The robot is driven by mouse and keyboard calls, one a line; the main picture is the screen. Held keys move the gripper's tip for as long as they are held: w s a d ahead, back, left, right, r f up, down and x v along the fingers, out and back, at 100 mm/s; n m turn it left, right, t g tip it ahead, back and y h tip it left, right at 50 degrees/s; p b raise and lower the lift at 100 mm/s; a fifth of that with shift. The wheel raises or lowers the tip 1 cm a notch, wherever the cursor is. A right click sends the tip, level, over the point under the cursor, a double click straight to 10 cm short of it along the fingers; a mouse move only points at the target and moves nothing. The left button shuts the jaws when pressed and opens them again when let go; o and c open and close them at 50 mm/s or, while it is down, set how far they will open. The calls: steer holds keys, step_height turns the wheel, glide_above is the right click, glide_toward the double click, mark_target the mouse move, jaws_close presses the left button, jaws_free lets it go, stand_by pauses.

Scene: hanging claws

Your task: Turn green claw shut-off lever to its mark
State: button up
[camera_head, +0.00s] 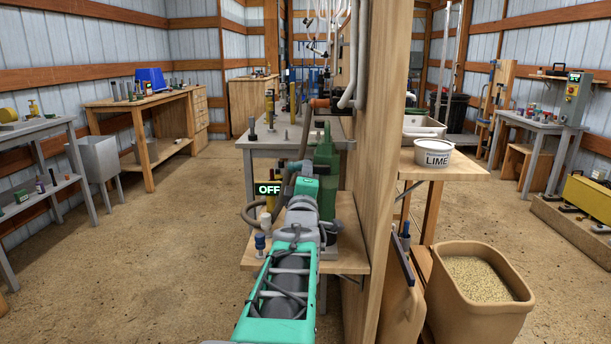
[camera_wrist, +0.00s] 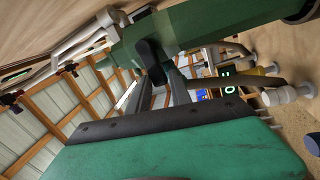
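A green machine body (camera_head: 326,170), which I take to be the green claw, stands at the wooden panel beyond the end of my arm in the head view. Its green cylinder (camera_wrist: 205,30) crosses the top of the wrist view. A dark lever-like piece (camera_wrist: 151,58) hangs from the cylinder. The grey fingers of my gripper (camera_wrist: 165,82) reach up close to this piece; I cannot tell whether they touch or hold it. In the head view my own arm hides the fingers. A lit sign (camera_head: 268,189) reads OFF beside the green body. I cannot make out the lever's mark.
A wooden shelf (camera_head: 345,262) with small posts sits below the green body. The tall wooden panel (camera_head: 372,150) stands close on the right. Hoses run by the sign. A grain bin (camera_head: 475,315) and a LIME bucket (camera_head: 433,155) are right of the panel. Floor at left is clear.

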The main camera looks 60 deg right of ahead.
steer(key=o, duration=0.4)
steer(key=shift+a, duration=0.1)
steer(key=v, duration=0.7)
steer(key=shift+s+a+p, duration=0.2)
steer(key=shift+p, duration=0.15)
steer(key=shift+f, duration=0.15)
